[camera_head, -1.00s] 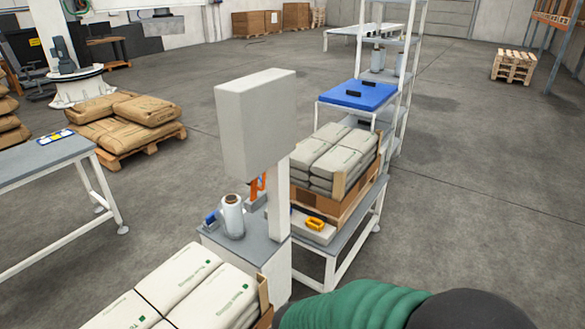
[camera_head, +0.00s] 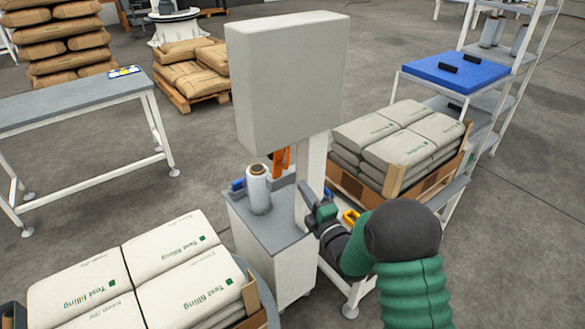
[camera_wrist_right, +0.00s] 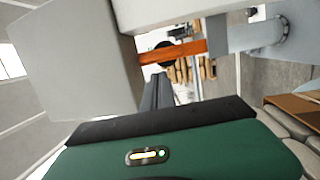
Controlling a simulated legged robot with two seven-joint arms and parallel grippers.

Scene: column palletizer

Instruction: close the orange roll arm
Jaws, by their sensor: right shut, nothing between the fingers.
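The orange roll arm (camera_head: 281,161) shows in the head view behind the white post of the wrapping machine (camera_head: 290,80), beside an upright film roll (camera_head: 258,188). The post and the machine's box hide part of it. In the right wrist view the orange arm (camera_wrist_right: 172,52) runs across the picture beyond my fingers. My right gripper (camera_head: 307,192) is at the near right side of the post, its fingers shut and empty. Its dark fingers (camera_wrist_right: 158,92) point towards the orange arm and look apart from it. My left gripper is not in view.
Pallet stacks of white bags stand at the front left (camera_head: 170,270) and right (camera_head: 400,145) of the machine. A yellow-handled item (camera_head: 351,217) lies beside my right forearm. A blue-topped table (camera_head: 470,70) stands at the back right.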

